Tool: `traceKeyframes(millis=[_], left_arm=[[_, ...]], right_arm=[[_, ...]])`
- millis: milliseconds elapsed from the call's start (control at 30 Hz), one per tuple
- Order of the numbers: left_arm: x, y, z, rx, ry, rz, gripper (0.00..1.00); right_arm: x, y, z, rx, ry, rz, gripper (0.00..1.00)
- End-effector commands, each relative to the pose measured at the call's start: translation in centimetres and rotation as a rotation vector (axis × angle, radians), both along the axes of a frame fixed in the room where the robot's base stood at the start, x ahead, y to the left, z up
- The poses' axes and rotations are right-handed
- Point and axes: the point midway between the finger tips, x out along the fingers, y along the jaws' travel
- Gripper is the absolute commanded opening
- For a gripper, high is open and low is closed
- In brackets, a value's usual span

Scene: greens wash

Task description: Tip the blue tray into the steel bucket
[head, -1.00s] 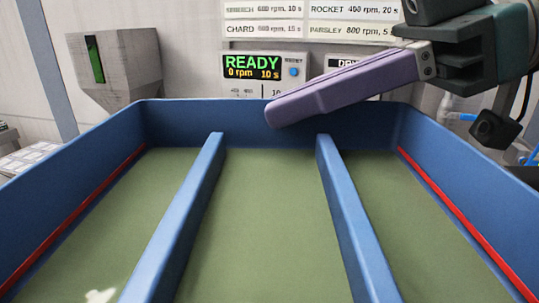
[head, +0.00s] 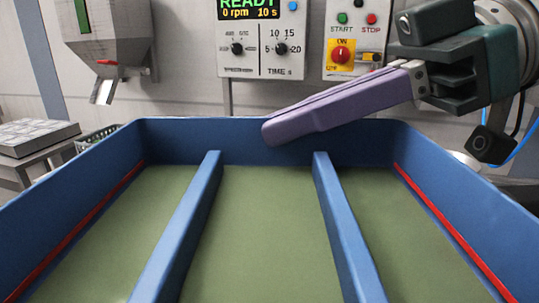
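A large blue open-topped tray or basin (head: 345,225) fills the lower part of the head view. It has two raised blue dividers, a plain green floor and a red line along each side wall. No loose contents show in it. My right gripper (head: 268,132) comes in from the right with one long purple finger reaching across the far rim. I cannot tell whether the finger touches the rim. Its other finger is hidden, so its opening cannot be judged. My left gripper is out of view. I see nothing I can clearly identify as the steel bucket.
A grey hopper (head: 115,38) with a spout hangs at the upper left. A control panel (head: 262,45) and a start/stop box (head: 350,40) are on the back wall. A table (head: 35,138) stands left, beside a wire basket (head: 97,138).

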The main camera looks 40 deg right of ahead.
Motion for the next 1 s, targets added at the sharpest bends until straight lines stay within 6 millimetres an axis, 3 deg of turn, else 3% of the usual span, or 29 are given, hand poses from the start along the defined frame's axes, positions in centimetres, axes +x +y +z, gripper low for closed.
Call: traceKeyframes(millis=[33, 100, 467, 767, 1000], left_arm=[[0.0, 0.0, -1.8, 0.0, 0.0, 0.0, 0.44], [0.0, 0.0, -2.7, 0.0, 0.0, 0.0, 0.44], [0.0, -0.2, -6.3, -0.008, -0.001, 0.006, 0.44], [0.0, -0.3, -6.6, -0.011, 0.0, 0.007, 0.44], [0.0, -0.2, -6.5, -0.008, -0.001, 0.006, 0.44]], right_arm=[[0.0, 0.0, -1.7, 0.002, -0.001, -0.001, 0.0], [0.0, 0.0, -2.6, 0.001, -0.001, -0.003, 0.0], [0.5, -0.5, -6.8, 0.003, -0.001, -0.054, 0.0], [2.7, -3.1, -10.4, 0.006, 0.003, -0.215, 0.0], [4.6, -6.5, -15.4, 0.001, 0.005, -0.415, 0.0]])
